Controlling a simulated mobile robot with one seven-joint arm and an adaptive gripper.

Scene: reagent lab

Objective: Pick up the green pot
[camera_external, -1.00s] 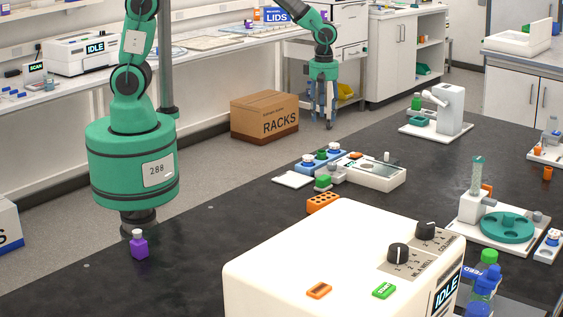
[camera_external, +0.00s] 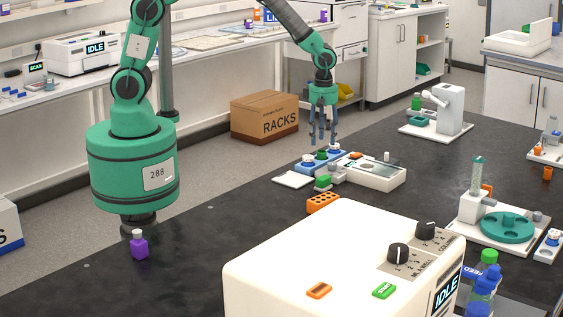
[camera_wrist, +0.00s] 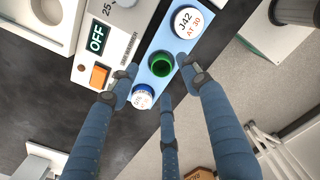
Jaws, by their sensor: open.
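The green pot (camera_wrist: 161,64) stands in the middle of a light-blue rack (camera_wrist: 181,56) between two white-lidded, blue-rimmed pots, one (camera_wrist: 187,21) marked J42 and one (camera_wrist: 142,98) at the other end. In the external view the green pot (camera_external: 321,155) shows small in the rack, just below my fingertips. My gripper (camera_external: 322,139) points down with its three fingers spread and empty. In the wrist view my gripper (camera_wrist: 163,88) has its fingertips around the pot's end of the rack, apart from the green pot.
A white scale-like device (camera_external: 370,175) with an OFF display sits right beside the rack. Another green-lidded item (camera_external: 323,183) stands in front of it, near an orange block (camera_external: 322,202). A white slab (camera_external: 293,180) lies left of the rack.

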